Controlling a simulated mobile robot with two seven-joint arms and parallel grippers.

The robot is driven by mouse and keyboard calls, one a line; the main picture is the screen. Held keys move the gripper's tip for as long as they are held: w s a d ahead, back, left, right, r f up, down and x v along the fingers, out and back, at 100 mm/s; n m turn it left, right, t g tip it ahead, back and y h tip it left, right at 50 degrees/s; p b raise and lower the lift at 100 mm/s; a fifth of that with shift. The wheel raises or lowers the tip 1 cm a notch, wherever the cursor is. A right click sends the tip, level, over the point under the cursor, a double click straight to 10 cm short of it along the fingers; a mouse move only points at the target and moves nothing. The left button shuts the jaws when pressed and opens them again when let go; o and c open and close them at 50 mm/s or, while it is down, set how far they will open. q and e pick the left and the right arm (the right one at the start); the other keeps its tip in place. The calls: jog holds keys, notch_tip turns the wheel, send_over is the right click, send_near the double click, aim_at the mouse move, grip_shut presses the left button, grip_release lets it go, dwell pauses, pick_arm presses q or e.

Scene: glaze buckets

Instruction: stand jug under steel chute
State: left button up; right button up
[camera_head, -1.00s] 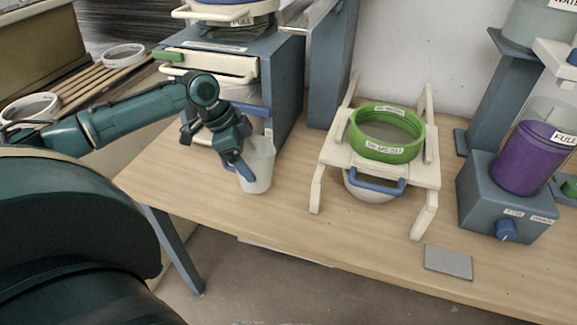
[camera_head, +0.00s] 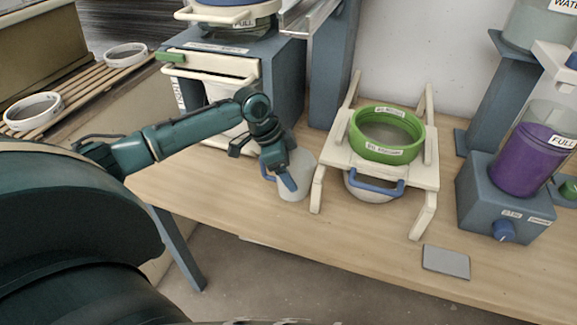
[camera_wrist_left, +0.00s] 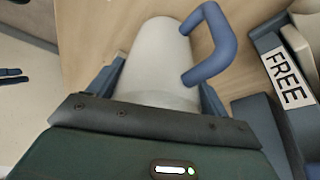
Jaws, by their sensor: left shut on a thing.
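The jug (camera_head: 297,177) is pale grey-white with a blue handle, and my left gripper (camera_head: 284,178) is shut on it. It is upright or nearly so, at the left of the sieve stand; whether it touches the table cannot be told. In the left wrist view the jug (camera_wrist_left: 160,62) lies between the fingers, with its blue handle (camera_wrist_left: 216,45) on the right side. My right gripper is not in view.
A cream stand (camera_head: 431,165) with a green sieve (camera_head: 388,137) and a blue-handled bucket (camera_head: 366,190) under it is close right of the jug. A blue-grey cabinet (camera_head: 287,75) is behind the arm. A purple container (camera_head: 528,160) is at right. The table front is mostly clear.

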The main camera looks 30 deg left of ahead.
pick_arm(q)
jog(key=o, duration=1)
jog(key=v, duration=1.2)
